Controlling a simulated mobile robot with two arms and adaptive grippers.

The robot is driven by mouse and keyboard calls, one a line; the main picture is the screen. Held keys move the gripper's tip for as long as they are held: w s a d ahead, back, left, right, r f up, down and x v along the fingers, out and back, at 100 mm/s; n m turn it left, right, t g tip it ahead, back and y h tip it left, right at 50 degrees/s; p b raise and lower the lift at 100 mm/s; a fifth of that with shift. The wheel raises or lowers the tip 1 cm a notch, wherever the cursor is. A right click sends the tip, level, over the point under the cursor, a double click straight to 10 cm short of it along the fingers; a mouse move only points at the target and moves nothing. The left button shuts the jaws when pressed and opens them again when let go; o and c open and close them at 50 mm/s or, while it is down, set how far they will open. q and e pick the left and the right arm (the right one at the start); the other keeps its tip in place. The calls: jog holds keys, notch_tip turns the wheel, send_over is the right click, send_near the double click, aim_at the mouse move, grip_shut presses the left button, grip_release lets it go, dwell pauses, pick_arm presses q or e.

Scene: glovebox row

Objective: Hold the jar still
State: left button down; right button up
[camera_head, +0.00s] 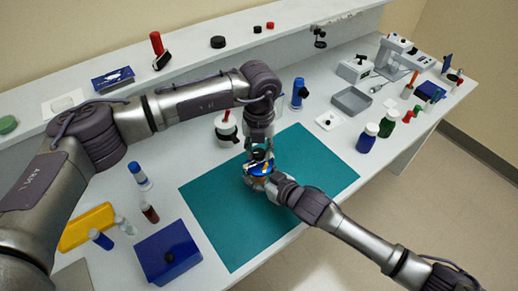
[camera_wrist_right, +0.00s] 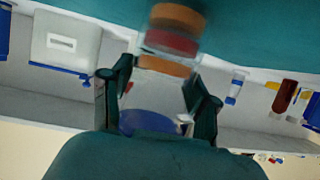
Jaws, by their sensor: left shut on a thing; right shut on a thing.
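The jar (camera_head: 259,169) is small in the head view, with blue and yellow parts showing, near the upper middle of the teal mat (camera_head: 225,225). My left gripper (camera_head: 260,152) points down from above and is shut at its top. My right gripper (camera_head: 265,179) reaches in from the lower right and is shut at its side. The two grippers cover much of the jar, so its base is hidden. In the right wrist view, my right gripper's fingers (camera_wrist_right: 160,88) stand on either side of a blue rounded shape; a blurred orange and red banded thing (camera_wrist_right: 172,42) shows beyond them.
A blue box (camera_head: 168,252), a yellow rack (camera_head: 87,227) and small vials stand left of the mat. A white pot (camera_head: 226,128) stands close behind it. A grey tray (camera_head: 351,100) and blue and green bottles (camera_head: 367,138) are to the right. The mat's near part is clear.

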pick_arm(q)
jog(key=m, duration=0.6)
jog(key=shift+a, duration=0.1)
jog(key=m, duration=0.5)
jog(key=shift+w+m, duration=0.1)
jog(key=shift+m, duration=0.3)
jog(key=m, duration=0.5)
jog(key=shift+w, duration=0.1)
jog(key=m, duration=1.2)
jog(key=shift+w, duration=0.1)
jog(key=m, duration=0.5)
jog(key=shift+m, duration=0.3)
jog(key=m, duration=1.1)
jog(key=shift+d, duration=0.2)
jog(key=shift+m, duration=0.3)
